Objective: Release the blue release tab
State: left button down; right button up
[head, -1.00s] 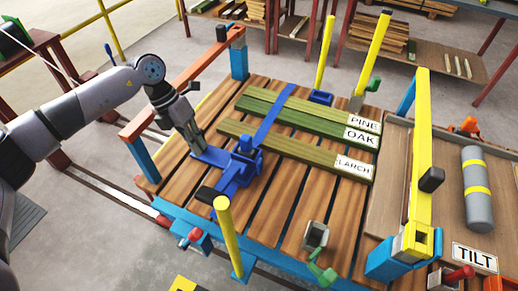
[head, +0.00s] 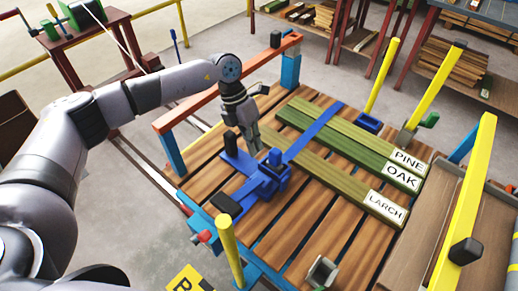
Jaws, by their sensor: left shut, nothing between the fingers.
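The blue ratchet buckle (head: 272,178) sits on the slatted deck, on a blue strap (head: 315,132) that crosses the green boards. A blue tab-like piece (head: 238,160) extends from the buckle's left side; its far end looks raised. A blue lever with a black grip (head: 226,204) points toward the near edge. My left gripper (head: 254,149) points down just behind the buckle, beside the tab piece, with its fingers shut and empty. I cannot tell whether the fingertips touch the blue parts. My right gripper is out of view.
Boards labelled PINE, OAK (head: 402,176) and LARCH (head: 386,207) lie right of the buckle. A yellow post (head: 231,250) stands at the near edge, and an orange rail (head: 225,85) runs along the left side. Bare deck (head: 310,215) is free in front of the boards.

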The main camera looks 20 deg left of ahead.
aim_at(272, 181)
pick_arm(q)
jog(key=p+x, duration=0.1)
jog(key=x, duration=0.6)
jog(key=shift+f, duration=0.2)
jog(key=d, duration=0.1)
jog(key=s+d+p, duration=0.1)
jog(key=d, duration=0.1)
jog(key=shift+s+d+f, duration=0.2)
jog(key=shift+s+d, duration=0.1)
jog(key=shift+d, duration=0.15)
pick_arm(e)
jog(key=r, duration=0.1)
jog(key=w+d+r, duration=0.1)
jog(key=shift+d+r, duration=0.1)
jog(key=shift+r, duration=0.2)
pick_arm(q)
jog(key=shift+d+p, duration=0.2)
jog(key=shift+p, duration=0.4)
jog(key=shift+y, duration=0.3)
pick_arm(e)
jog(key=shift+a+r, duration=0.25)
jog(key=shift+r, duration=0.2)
pick_arm(q)
jog(key=shift+s+d+r+t+p, duration=0.1)
jog(key=shift+d+r+t+p, duration=0.05)
jog(key=shift+r+t+p, duration=0.15)
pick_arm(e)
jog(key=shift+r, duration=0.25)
